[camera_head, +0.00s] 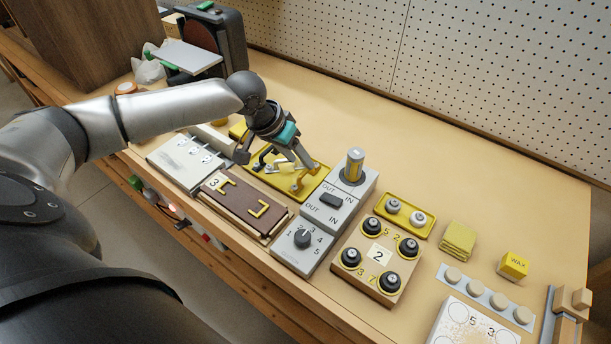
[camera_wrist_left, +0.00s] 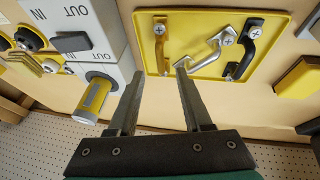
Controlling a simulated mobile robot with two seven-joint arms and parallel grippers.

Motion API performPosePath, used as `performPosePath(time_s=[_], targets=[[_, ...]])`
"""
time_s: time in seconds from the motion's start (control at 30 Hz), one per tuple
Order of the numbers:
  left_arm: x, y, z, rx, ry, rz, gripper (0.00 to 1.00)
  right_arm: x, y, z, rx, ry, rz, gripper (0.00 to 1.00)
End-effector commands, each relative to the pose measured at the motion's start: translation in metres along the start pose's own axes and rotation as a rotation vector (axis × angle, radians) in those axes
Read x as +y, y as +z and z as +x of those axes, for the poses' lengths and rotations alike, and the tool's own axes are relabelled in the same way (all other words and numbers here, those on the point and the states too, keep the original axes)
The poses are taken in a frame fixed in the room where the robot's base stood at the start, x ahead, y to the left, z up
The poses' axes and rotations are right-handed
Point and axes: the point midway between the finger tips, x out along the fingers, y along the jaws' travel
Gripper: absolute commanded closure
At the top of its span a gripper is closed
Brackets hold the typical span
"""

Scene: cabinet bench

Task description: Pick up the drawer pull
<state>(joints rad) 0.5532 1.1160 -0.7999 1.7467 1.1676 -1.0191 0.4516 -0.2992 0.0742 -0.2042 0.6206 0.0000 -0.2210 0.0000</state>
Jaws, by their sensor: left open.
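A yellow tray (camera_head: 283,186) holds three drawer pulls. In the left wrist view, the tray (camera_wrist_left: 185,28) shows a brass pull (camera_wrist_left: 160,45) at left, a bent silver pull (camera_wrist_left: 208,52) in the middle and a black pull (camera_wrist_left: 246,48) at right, with screw heads at their ends. My left gripper (camera_head: 300,166) is over the tray, and its fingers (camera_wrist_left: 159,74) are open and empty. In the wrist view, the brass and silver pulls lie just beyond the fingertips; I cannot tell the height gap. My right gripper is not in view.
A brown panel (camera_head: 242,205) marked 3 with yellow corner marks lies in front of the tray. A grey switch box (camera_head: 328,207) with an upright yellow cylinder (camera_head: 354,165) stands close on the right. A knob board (camera_head: 376,262) is farther right. The bench behind is clear.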

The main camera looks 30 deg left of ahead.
Motion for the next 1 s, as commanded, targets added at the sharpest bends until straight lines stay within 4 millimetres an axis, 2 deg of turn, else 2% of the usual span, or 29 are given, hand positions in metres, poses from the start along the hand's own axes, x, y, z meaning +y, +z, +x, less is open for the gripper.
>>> performPosePath(time_s=[0.1,0.23,0.37,0.57,1.0], targets=[[-0.001,0.001,0.022,-0.001,0.002,-0.001,0.50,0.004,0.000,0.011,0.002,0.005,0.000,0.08],[-0.001,0.001,0.039,-0.001,0.002,0.000,0.50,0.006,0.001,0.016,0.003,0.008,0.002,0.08],[-0.001,0.001,0.046,-0.001,0.000,0.001,0.50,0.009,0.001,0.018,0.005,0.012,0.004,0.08],[-0.001,0.000,0.045,-0.001,0.000,0.001,0.50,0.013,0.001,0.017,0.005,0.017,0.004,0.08],[-0.001,0.001,0.045,-0.001,0.000,0.000,1.00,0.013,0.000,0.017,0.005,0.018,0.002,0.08]])
